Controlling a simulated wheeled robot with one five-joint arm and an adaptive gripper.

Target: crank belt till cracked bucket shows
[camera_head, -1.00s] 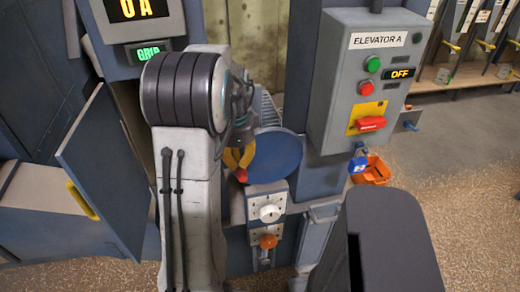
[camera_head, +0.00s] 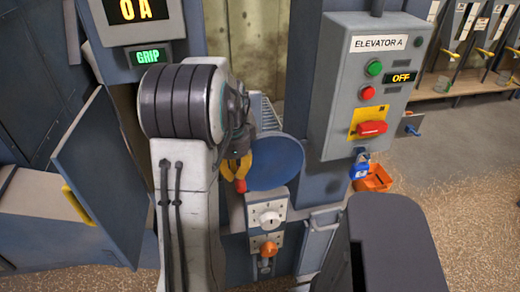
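A round blue disc (camera_head: 276,163) is set on the elevator housing, beside my arm. My gripper (camera_head: 238,172) is at the disc's left edge. Yellow parts and a small red piece (camera_head: 242,186) show there, below my large grey arm joint. I cannot tell whether the red piece is a fingertip or a handle, nor whether the gripper touches the disc. My arm hides part of this area. No belt or cracked bucket can be made out. A metal slatted part (camera_head: 270,113) shows behind the disc.
The grey Elevator A box (camera_head: 368,78) reads OFF and has a red switch (camera_head: 372,128). A blue padlock (camera_head: 360,166) hangs below it, near an orange bin (camera_head: 372,180). A panel with a white dial (camera_head: 270,219) and orange knob (camera_head: 268,249) sits below the disc. A display (camera_head: 148,54) reads GRIP. An open door (camera_head: 108,165) stands left.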

